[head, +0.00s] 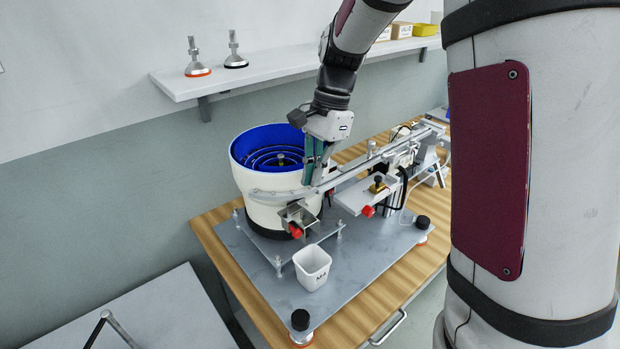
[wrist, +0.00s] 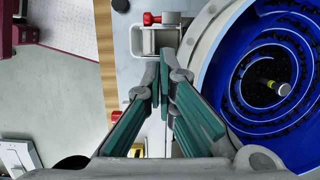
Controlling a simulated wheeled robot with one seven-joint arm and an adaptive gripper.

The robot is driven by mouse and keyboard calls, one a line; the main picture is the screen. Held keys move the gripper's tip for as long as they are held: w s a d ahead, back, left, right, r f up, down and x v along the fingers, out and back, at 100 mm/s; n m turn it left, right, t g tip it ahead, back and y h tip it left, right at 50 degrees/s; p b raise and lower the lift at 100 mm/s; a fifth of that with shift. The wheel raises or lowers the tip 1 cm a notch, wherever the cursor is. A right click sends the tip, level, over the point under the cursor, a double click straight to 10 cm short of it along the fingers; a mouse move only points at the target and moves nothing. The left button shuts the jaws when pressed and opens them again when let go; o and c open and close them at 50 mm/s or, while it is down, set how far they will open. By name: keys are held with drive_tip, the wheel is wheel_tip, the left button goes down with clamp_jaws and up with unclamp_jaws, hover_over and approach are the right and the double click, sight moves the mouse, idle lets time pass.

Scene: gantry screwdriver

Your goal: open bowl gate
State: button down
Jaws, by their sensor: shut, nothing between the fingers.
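The bowl feeder (head: 250,185) has a white outer wall and a blue spiral inside; its blue inside also shows in the wrist view (wrist: 290,115). A small metal outlet bracket with a red knob (head: 296,231) sits low on the bowl's front side. In the wrist view, a bracket (wrist: 140,40) with a red knob (wrist: 151,18) lies just beyond my fingertips. I cannot tell whether the gate is open. My gripper (head: 308,182) points down beside the bowl's right rim, above the outlet and rail. In the wrist view, its teal fingers (wrist: 164,62) meet at the tips, shut and empty.
A white cup (head: 312,268) stands on the grey plate (head: 350,265) below the outlet. A metal rail (head: 365,162) runs right from the bowl, with another red knob (head: 367,211) under it. A wall shelf (head: 270,66) hangs behind.

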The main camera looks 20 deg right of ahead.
sight(292, 227)
drive_tip(key=x, duration=0.8)
drive_tip(key=shift+f, duration=0.1)
drive_tip(key=a, duration=0.1)
drive_tip(key=s+a+p, duration=0.1)
drive_tip(key=a, duration=0.1)
drive_tip(key=shift+s+a+p, duration=0.15)
drive_tip(key=shift+a+p, duration=0.05)
drive_tip(key=shift+p, duration=0.1)
